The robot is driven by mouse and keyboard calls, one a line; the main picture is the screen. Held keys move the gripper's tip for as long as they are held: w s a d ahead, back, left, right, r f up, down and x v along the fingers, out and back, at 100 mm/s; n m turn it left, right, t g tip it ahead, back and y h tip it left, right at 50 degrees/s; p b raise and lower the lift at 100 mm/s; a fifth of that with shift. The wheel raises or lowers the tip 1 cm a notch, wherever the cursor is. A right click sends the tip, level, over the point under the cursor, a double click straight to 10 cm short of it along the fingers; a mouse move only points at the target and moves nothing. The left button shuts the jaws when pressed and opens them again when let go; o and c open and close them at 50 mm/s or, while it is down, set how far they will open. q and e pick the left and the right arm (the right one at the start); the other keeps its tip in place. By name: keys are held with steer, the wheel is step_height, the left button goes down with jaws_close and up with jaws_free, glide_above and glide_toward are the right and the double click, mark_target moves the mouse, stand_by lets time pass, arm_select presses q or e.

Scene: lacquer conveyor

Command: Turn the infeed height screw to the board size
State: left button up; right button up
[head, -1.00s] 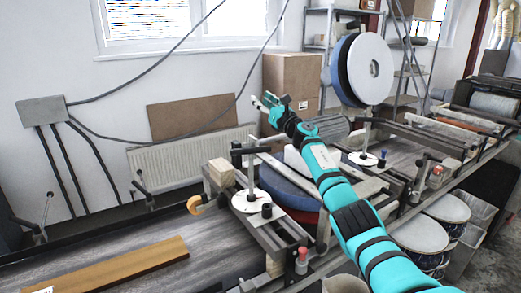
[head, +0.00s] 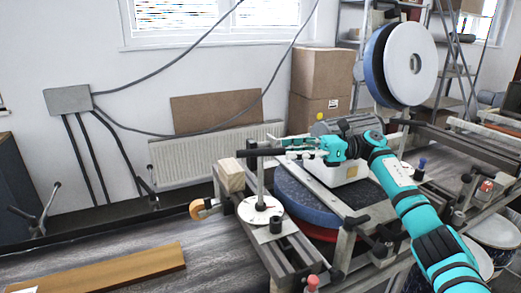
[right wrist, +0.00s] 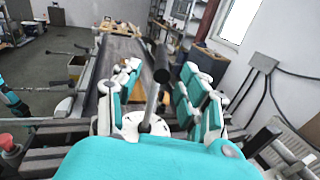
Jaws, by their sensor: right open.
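The infeed height screw (head: 260,183) is an upright post with a black crossbar handle on a white round dial (head: 260,209), on the machine's near end. My right gripper (head: 284,149) points left at handle height, just right of the crossbar. In the right wrist view the open fingers (right wrist: 160,95) stand either side of the post, and the crossbar's black end (right wrist: 161,64) points at the camera. I cannot tell whether the fingers touch it. The dial's reading is too small to read. A brown board (head: 105,268) lies on the conveyor at the lower left.
A wooden block (head: 230,175) and an orange roller (head: 201,208) sit left of the dial. Blue and red discs (head: 305,200) lie under my right arm. A second screw (head: 404,150) with a dial stands behind it. The conveyor around the board is clear.

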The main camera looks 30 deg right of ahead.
mark_target(259, 152)
steer(key=p+x, duration=0.1)
steer(key=x, duration=0.4)
steer(key=shift+w+a+p, duration=0.15)
steer(key=shift+a+p, duration=0.05)
steer(key=shift+p, duration=0.2)
steer(key=p+x, duration=0.1)
steer(key=x, duration=0.2)
steer(key=shift+w+f, duration=0.1)
steer(key=shift+c, duration=0.9)
arm_select(q)
steer(key=r, duration=0.3)
steer(key=shift+w+d+r, duration=0.1)
steer(key=shift+w+d, duration=0.05)
steer(key=shift+d, duration=0.2)
arm_select(e)
jaws_close()
